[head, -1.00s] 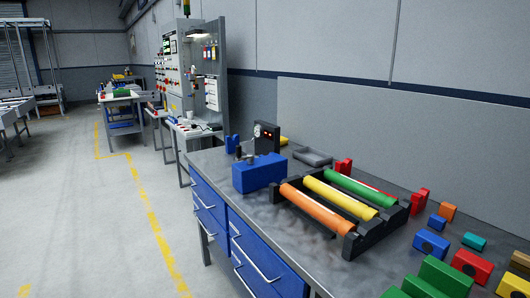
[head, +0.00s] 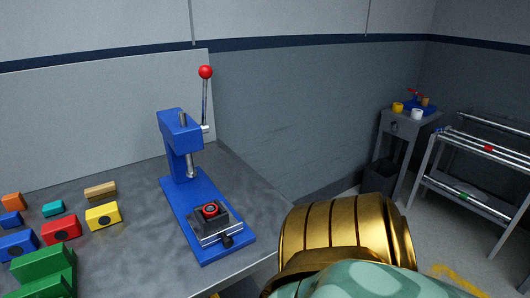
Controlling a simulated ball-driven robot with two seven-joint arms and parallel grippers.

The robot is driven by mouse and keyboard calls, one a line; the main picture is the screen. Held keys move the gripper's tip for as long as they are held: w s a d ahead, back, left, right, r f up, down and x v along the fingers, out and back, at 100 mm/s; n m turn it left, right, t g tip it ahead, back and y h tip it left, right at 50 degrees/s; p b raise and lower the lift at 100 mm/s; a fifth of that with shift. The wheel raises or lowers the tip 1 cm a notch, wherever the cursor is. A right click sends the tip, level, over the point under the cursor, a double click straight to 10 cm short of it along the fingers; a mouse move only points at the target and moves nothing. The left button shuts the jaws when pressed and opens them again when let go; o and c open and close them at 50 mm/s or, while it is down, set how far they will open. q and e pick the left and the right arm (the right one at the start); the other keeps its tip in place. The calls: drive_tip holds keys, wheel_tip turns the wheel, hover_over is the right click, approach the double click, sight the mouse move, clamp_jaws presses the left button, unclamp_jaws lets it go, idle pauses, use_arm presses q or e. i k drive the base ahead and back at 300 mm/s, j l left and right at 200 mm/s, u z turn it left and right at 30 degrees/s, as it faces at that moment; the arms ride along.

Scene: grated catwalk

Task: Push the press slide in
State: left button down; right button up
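A blue arbor press (head: 181,150) stands at the right end of the grey workbench, with a red-knobbed lever (head: 205,73) pointing up. Its slide (head: 213,228), a dark block on a metal plate, sits toward the front of the blue base, out from under the ram (head: 190,166). A red ring-shaped part (head: 210,210) is on top of the slide. A small dark knob (head: 227,241) shows at the slide's front. A gold and pale green part of my own body fills the bottom right. Neither gripper can be seen.
Several coloured blocks (head: 60,229) lie on the bench left of the press. The bench (head: 140,243) is bare between them and the press. A grey stand (head: 405,130) and a rack with rods (head: 470,170) stand at the right, with floor between.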

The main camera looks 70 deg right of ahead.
sight(209, 233)
drive_tip(key=k+z, duration=0.1)
drive_tip(key=z, duration=1.75)
